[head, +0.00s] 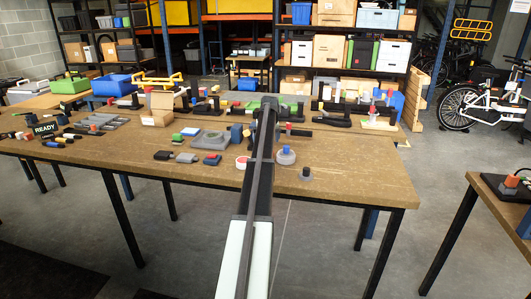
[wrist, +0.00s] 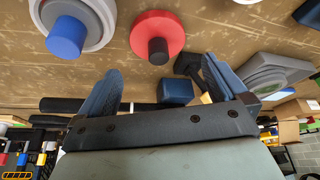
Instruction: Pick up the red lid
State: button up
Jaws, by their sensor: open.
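In the wrist view the red lid (wrist: 174,30) is a flat red disc with a dark round knob, lying on the wooden table top. My gripper (wrist: 161,68) is open and empty. Its two dark fingers are spread apart, and the lid shows just past the fingertips, roughly in line with the gap. The fingers do not appear to touch it. In the head view my arm reaches over the table and covers the gripper; I cannot make out the lid there, and the arm seems to hide it.
A grey round piece with a blue knob (wrist: 66,37) stands beside the lid, also in the head view (head: 286,157). A red-and-white round piece (head: 241,163) lies left of my arm. The table's front right (head: 360,185) is clear.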

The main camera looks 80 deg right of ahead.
jog(key=shift+x, duration=3.8)
jog(key=shift+s, duration=0.15)
jog(key=shift+c, duration=0.2)
jog(key=c, duration=0.7)
jog(key=shift+r, duration=0.15)
